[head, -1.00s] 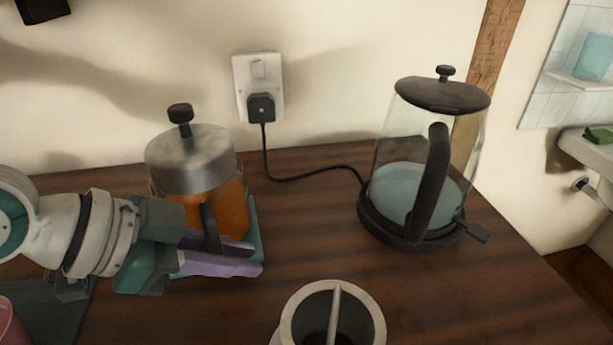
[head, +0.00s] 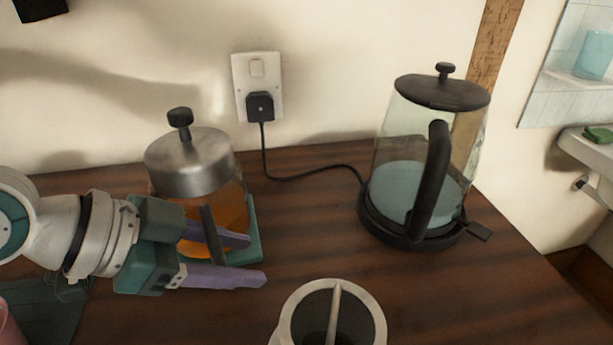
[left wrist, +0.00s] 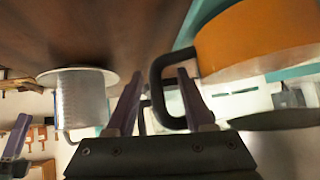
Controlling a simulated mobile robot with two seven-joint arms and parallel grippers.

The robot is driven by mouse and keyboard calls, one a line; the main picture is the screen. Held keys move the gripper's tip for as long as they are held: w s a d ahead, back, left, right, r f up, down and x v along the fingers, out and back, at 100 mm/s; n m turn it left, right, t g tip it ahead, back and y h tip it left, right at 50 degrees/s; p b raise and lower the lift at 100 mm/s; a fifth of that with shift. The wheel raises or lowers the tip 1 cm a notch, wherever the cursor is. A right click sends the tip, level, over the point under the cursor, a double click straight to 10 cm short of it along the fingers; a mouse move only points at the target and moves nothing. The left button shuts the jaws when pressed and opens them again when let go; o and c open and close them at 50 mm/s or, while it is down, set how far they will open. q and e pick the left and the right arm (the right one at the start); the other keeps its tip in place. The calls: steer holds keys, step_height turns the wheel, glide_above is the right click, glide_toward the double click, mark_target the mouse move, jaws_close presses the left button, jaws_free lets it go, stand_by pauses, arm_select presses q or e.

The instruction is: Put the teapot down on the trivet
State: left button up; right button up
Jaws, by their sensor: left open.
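The teapot (head: 192,165), a glass pot with a metal lid, black knob and orange tea, stands upright at the left of the counter. It rests on the teal trivet (head: 253,248), which shows at its right and front edges. The pot's orange body also shows in the left wrist view (left wrist: 255,40). My left gripper (head: 258,261) is open, its purple fingers spread on either side of the black handle (left wrist: 157,80). There are gaps beside the handle. A purple finger-like shape at the left of the wrist view may be my right gripper (left wrist: 17,137); its jaws are unclear.
A glass kettle (head: 415,195) stands on its base to the right, its cord running to a wall socket (head: 257,85). A pale round container with a divider (head: 289,321) stands at the front. Bare wood lies between trivet and kettle.

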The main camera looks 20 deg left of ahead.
arm_select(q)
steer(key=shift+s+f, duration=0.1)
steer(key=shift+f, duration=0.1)
steer(key=p+v, duration=0.3)
steer(key=v, duration=0.7)
steer(key=shift+r, duration=0.1)
steer(key=s+d+r+n+g+y+p, duration=0.4)
steer(key=s+r+n+y+p, duration=0.25)
steer(key=s+p, duration=0.25)
step_height(320, 180, up, 38)
steer(key=p, duration=3.7)
steer(key=shift+n+h, duration=0.35)
steer(key=shift+s+f, duration=0.1)
